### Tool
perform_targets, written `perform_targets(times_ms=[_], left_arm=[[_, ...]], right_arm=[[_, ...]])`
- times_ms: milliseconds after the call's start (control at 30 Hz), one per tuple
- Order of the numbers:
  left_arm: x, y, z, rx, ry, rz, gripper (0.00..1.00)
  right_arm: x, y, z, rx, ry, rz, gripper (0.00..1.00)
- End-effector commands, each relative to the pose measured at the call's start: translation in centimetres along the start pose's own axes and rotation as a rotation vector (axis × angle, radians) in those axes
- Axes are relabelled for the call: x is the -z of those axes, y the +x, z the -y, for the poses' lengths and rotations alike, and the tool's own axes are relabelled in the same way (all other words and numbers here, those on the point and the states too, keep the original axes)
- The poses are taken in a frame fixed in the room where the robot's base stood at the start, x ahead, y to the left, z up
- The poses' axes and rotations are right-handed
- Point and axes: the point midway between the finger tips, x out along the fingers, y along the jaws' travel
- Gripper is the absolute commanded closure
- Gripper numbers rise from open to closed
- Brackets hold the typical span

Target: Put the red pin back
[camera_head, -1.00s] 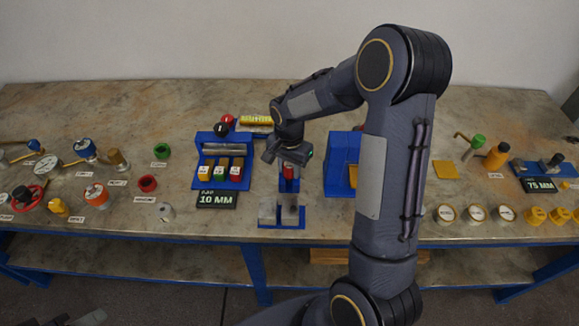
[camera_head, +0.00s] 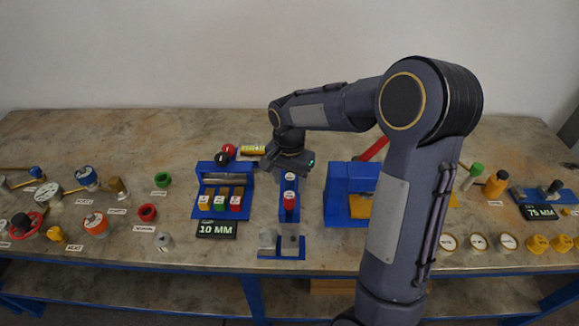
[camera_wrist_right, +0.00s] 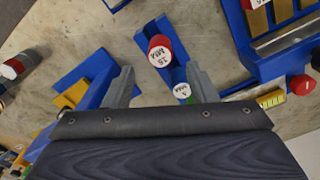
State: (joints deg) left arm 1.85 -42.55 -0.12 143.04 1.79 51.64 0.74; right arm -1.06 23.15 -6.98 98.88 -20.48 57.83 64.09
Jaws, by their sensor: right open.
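A red pin (camera_head: 290,201) with a white top stands in a narrow blue stand (camera_head: 289,226) at the middle of the table. In the right wrist view the red pin (camera_wrist_right: 160,52) has a white top marked 16 MM. A green pin (camera_wrist_right: 182,91) marked 4 MM stands behind it in the same stand, close to one finger. My right gripper (camera_head: 287,168) is above the back end of the stand. In the wrist view my right gripper (camera_wrist_right: 159,70) has its fingers apart with nothing clamped. My left gripper is not in view.
A blue rack (camera_head: 221,178) with yellow, green and red blocks stands left of the stand, with a 10 MM sign (camera_head: 216,229) in front. A blue block (camera_head: 346,195) stands close on the right. Clear blocks (camera_head: 290,246) sit at the stand's front.

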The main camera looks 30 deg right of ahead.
Motion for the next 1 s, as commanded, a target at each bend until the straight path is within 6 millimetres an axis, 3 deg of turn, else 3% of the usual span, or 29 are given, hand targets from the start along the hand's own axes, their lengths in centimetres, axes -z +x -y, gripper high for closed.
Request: perform_targets(times_ms=[200, 367, 467, 567, 733, 900, 1000], left_arm=[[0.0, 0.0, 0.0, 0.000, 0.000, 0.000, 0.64], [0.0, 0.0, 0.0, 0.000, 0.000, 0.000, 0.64], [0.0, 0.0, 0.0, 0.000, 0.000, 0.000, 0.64], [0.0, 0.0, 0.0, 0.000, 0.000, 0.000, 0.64], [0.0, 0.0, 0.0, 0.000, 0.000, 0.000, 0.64], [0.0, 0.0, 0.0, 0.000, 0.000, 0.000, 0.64], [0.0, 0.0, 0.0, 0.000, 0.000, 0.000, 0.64]], right_arm=[[0.0, -3.9, 0.1, 0.002, 0.000, -0.002, 0.48], [-0.1, -5.2, -0.2, 0.007, -0.006, 0.001, 0.48], [-1.0, -6.5, -1.4, 0.046, -0.053, 0.010, 0.48], [-3.1, -8.3, -3.9, 0.134, -0.162, 0.019, 0.48], [-8.8, -10.6, -9.3, 0.334, -0.432, -0.021, 0.48], [-14.2, -10.3, -13.1, 0.486, -0.670, -0.127, 0.48], [-16.3, -9.6, -14.3, 0.535, -0.764, -0.185, 0.48]])
